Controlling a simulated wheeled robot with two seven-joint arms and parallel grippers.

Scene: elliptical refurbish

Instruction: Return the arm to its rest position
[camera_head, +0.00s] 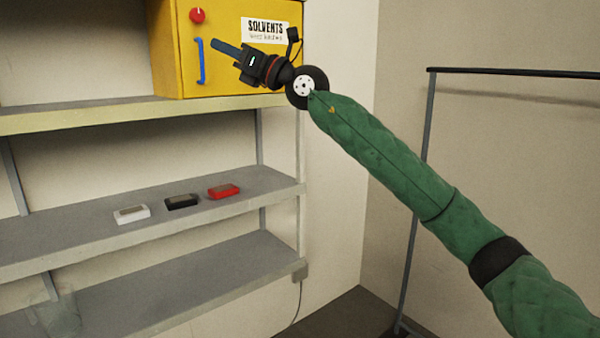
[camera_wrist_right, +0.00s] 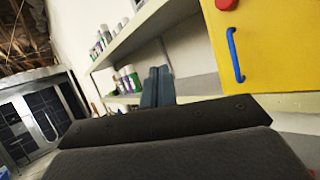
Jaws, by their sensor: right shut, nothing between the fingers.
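My right arm (camera_head: 385,160), in a green sleeve, reaches in from the lower right in the head view. My right gripper (camera_head: 218,46) is shut and empty, raised in front of the yellow solvents cabinet (camera_head: 223,75). Its fingers point left, near the cabinet's blue handle (camera_head: 200,62), and I cannot tell how far apart they are. In the right wrist view the shut fingers (camera_wrist_right: 158,85) show beyond the dark gripper body, with the blue handle (camera_wrist_right: 235,55) to their right. My left gripper is not in view.
The cabinet stands on the upper shelf (camera_head: 90,115). White (camera_head: 132,213), black (camera_head: 182,201) and red (camera_head: 224,191) small boxes lie on the middle shelf (camera_head: 70,222). A clothes rack (camera_head: 420,190) stands at the right. Bottles (camera_wrist_right: 128,80) stand on shelves in the wrist view.

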